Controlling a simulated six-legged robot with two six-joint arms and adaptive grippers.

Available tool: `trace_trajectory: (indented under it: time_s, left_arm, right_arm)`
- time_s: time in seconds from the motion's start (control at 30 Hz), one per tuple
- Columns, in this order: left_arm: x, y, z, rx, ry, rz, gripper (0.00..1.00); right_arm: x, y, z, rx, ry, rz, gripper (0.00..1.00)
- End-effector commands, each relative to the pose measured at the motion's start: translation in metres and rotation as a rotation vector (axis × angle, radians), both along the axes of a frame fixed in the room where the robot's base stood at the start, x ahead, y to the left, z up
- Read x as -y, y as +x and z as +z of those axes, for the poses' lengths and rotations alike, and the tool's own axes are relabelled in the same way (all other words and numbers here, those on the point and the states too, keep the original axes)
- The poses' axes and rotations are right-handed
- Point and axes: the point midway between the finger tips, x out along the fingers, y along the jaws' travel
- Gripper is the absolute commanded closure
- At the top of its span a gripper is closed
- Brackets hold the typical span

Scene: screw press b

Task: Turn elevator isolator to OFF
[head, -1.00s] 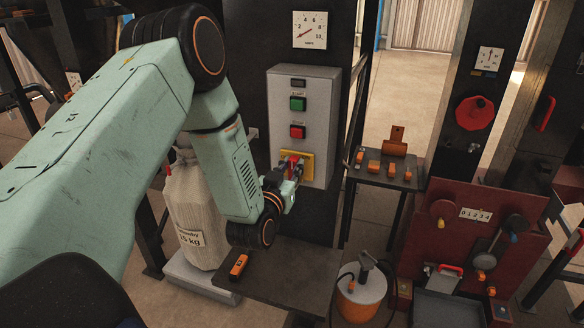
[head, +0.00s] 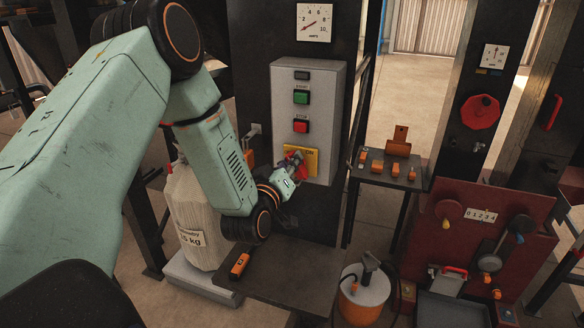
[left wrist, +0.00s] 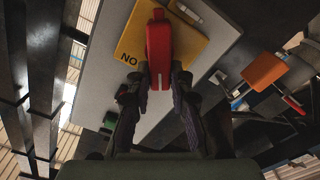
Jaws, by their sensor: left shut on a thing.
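The isolator is a red handle (left wrist: 160,45) on a yellow plate (left wrist: 190,45) low on a grey control box. In the head view the yellow plate (head: 310,153) shows below the green and red buttons. My left gripper (left wrist: 159,82) is shut on the red handle, one dark finger on each side. In the head view my left gripper (head: 293,172) reaches the plate from the lower left and hides much of the handle. In the left wrist view the handle stands at an angle to the plate's edges. The plate's lettering is partly hidden. My right gripper is not in view.
The grey control box (head: 337,110) is on a dark column with a dial (head: 314,22) above. A small table (head: 385,177) with orange parts stands right. A sack (head: 195,215) stands left.

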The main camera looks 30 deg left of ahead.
Motion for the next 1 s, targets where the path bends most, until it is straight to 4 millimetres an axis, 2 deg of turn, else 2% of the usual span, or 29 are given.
trace_trajectory:
  time_s: [0.7,1.0]
  left_arm:
    - [-0.01,-0.002,-0.012,0.164,-0.655,0.003,1.0]
    - [-0.01,-0.002,-0.016,0.212,-0.859,0.003,1.0]
  right_arm:
    - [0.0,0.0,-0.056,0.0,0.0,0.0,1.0]
    - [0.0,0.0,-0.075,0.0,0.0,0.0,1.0]
